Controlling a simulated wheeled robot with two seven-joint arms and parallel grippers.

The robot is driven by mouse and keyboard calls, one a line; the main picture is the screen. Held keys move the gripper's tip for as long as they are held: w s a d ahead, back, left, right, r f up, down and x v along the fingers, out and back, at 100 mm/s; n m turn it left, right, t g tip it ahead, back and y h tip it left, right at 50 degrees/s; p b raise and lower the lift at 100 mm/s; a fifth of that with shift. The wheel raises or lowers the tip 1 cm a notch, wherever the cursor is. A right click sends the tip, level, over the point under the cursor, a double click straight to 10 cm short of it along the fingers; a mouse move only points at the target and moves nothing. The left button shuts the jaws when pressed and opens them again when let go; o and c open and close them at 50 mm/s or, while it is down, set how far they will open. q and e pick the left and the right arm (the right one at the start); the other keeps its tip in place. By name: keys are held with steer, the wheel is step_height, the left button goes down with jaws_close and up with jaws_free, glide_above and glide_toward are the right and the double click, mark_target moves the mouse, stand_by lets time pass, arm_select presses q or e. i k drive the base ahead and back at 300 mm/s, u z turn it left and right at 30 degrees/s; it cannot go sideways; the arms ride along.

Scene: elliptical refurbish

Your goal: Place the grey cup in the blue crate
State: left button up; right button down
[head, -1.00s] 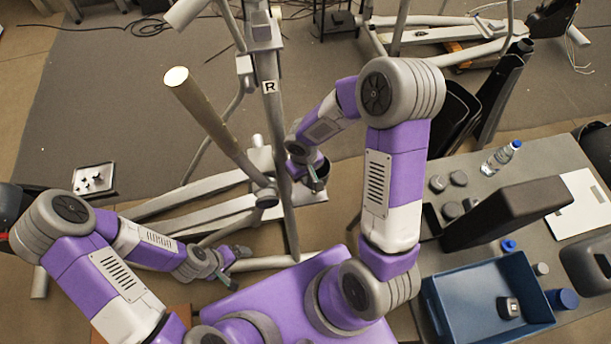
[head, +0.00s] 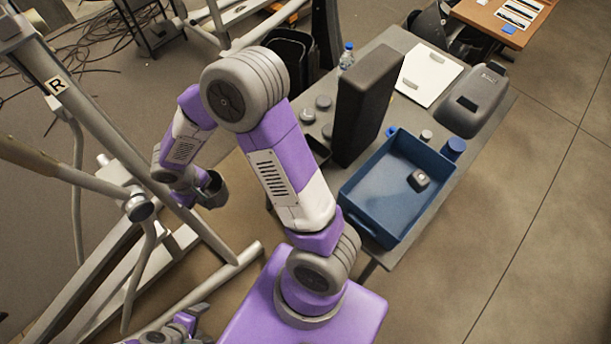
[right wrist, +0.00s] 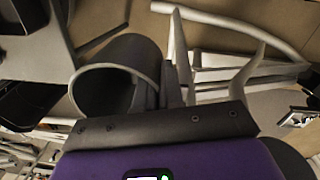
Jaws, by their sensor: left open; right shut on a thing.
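The grey cup (head: 213,190) is a dark, hollow cup held off the floor, left of the table in the head view. My right gripper (right wrist: 174,85) is shut on its wall; the cup's open mouth and rim also show in the right wrist view (right wrist: 122,72). The blue crate (head: 390,205) stands open on the table, to the right of my right arm and well apart from the cup. A small grey-and-black object (head: 419,180) lies inside it. My left gripper (head: 188,318) is open at the bottom left edge, partly cut off.
A tall dark box (head: 367,105) stands on the grey table (head: 395,40) behind the crate. A bottle (head: 346,57), several dark round items, a blue cup-like item (head: 453,148) and a grey machine (head: 474,100) are around it. Exercise-machine bars (head: 90,130) stand at the left.

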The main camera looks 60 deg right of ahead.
mark_target(365, 206)
steer(key=u, duration=0.2)
steer(key=k, duration=2.1)
steer(key=z, duration=0.45)
steer(key=i, duration=0.95)
